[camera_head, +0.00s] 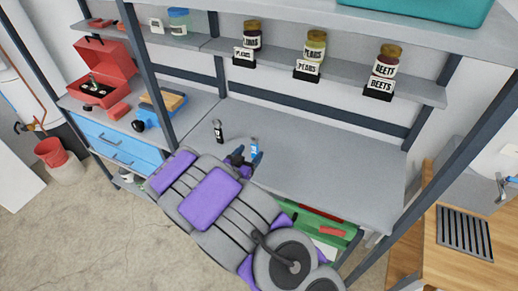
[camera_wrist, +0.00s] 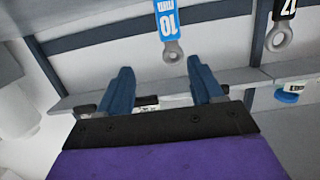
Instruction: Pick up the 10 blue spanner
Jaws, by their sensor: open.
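The blue spanner (camera_wrist: 168,22) has a white "10 mm" label and a grey ring end. In the wrist view it is at the top centre, with its ring just beyond the gap between my fingers. In the head view it is a small blue piece (camera_head: 254,147) at my gripper's tip, over the grey bench. My gripper (camera_wrist: 160,80) is open, with two blue fingers apart and nothing between them. In the head view my gripper (camera_head: 241,157) is close beside the spanner, partly hiding it. I cannot tell whether they touch.
A black spanner (camera_wrist: 284,15) is beside the blue one; it also shows in the head view (camera_head: 217,129). The grey bench (camera_head: 330,170) is clear to the right. A shelf (camera_head: 285,69) with labelled jars runs above. A red toolbox (camera_head: 102,62) stands left.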

